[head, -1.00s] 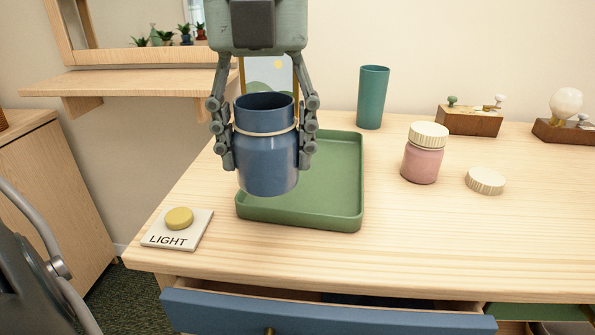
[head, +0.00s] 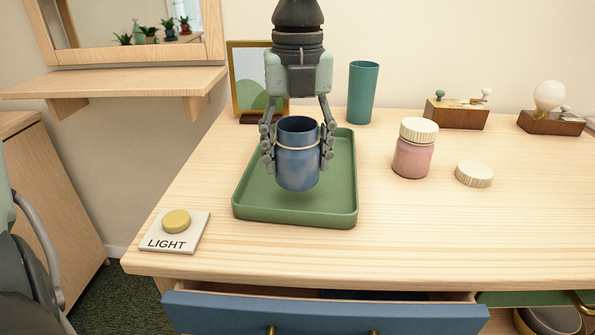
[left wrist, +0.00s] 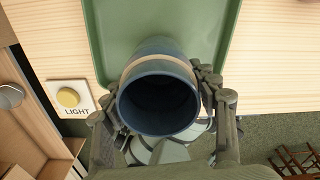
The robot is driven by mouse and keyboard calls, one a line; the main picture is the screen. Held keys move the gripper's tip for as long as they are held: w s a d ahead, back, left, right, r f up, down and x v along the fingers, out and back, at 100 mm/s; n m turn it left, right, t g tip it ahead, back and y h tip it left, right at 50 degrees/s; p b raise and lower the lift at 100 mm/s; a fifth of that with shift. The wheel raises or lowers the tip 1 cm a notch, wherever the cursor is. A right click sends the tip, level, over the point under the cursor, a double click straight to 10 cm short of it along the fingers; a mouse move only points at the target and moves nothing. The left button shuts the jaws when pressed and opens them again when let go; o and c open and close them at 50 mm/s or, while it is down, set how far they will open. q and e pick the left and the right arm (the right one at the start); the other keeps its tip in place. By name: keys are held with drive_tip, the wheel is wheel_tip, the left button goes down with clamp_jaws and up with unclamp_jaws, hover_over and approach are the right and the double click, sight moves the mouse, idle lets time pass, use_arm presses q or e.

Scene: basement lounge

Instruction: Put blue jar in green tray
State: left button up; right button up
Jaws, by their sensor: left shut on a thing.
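The blue jar (head: 297,165) is open-topped, with a pale band below its rim. My left gripper (head: 298,157) is shut on the jar's sides and holds it upright over the green tray (head: 345,205). The jar seems to hang a little above the tray floor; the exact gap is hard to tell. In the left wrist view the jar (left wrist: 160,95) shows its dark, empty-looking inside between the fingers, with the tray (left wrist: 110,30) beyond. My right gripper is not in view.
A LIGHT button plate (head: 175,231) lies left of the tray. Right of it stand a pink jar (head: 413,150) with a cream lid, a loose lid (head: 474,174) and a teal cup (head: 362,92). A picture frame (head: 245,80) stands behind. The blue drawer (head: 330,315) is partly open.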

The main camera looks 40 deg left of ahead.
sight(297, 176)
use_arm(q)
wheel_tip(297, 176, down, 4)
drive_tip(key=shift+r, duration=0.25)
drive_tip(key=shift+f, duration=0.25)
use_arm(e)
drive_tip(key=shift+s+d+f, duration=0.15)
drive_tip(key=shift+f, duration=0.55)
